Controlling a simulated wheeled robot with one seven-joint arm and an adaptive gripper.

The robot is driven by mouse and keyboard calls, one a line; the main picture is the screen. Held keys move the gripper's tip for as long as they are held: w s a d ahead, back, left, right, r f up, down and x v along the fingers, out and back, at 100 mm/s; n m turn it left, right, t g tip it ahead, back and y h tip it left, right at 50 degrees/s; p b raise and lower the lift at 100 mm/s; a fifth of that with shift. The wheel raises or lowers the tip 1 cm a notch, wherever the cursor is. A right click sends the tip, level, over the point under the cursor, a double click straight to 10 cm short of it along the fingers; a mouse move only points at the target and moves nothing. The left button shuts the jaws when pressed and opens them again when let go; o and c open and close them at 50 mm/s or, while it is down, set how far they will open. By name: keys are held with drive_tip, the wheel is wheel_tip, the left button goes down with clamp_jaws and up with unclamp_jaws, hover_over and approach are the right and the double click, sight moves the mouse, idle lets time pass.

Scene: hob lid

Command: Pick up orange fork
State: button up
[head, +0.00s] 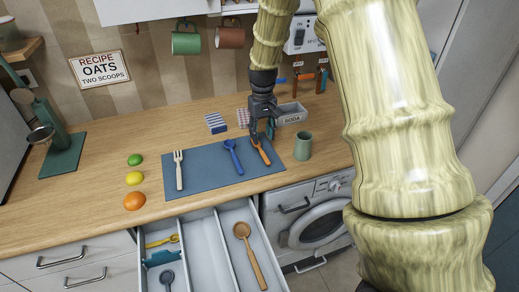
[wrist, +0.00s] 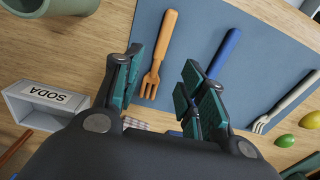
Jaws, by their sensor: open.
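The orange fork (head: 261,151) lies on the right part of the blue mat (head: 207,182) on the counter; in the head view my gripper (head: 262,131) partly covers it. In the wrist view the orange fork (wrist: 165,38) shows with its tines between the two fingers of my gripper (wrist: 163,68). The fingers are apart with a clear gap on both sides of the fork. I cannot tell exactly how far above the mat the fingertips are. A blue spoon (head: 234,158) and a whitish fork (head: 179,172) lie to the left on the mat.
A green cup (head: 303,146) stands right of the mat, and a grey SODA tray (head: 292,113) behind it. A lime (head: 135,160), lemon (head: 134,178) and orange (head: 134,201) sit left. An open drawer (head: 205,250) below holds a wooden spoon (head: 249,254) and other utensils.

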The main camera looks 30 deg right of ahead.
sight(263, 152)
drive_tip(key=shift+f, duration=0.9)
drive_tip(key=shift+s+f+p, duration=0.1)
drive_tip(key=shift+f+p, duration=0.3)
drive_tip(key=shift+s+f+p, duration=0.1)
drive_tip(key=shift+f+p, duration=0.85)
drive_tip(key=shift+f, duration=1.4)
drive_tip(key=c, duration=0.9)
